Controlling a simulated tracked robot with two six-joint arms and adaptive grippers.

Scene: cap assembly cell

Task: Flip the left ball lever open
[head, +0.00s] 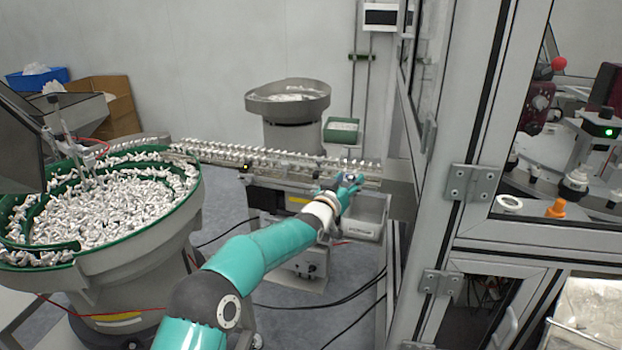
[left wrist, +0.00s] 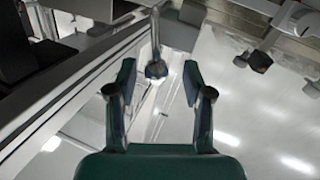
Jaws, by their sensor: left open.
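My left gripper (head: 350,183) is at the end of the teal arm, at the front of the linear feeder track in the head view. In the left wrist view its two dark green fingers (left wrist: 160,82) are open and apart. A lever with a dark ball end (left wrist: 155,69) shows between the fingertips, with visible space on both sides. A second ball-ended lever (left wrist: 260,62) is to the right, outside the fingers. I cannot make out either lever in the head view, where the gripper covers that spot. My right gripper is in neither view.
The feeder track (head: 270,155) runs behind the gripper, with a grey bin (head: 365,228) just below. A metal-framed cabinet (head: 470,190) stands close on the right. A large bowl of white parts (head: 188,222) is at left. Black cables cross the floor.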

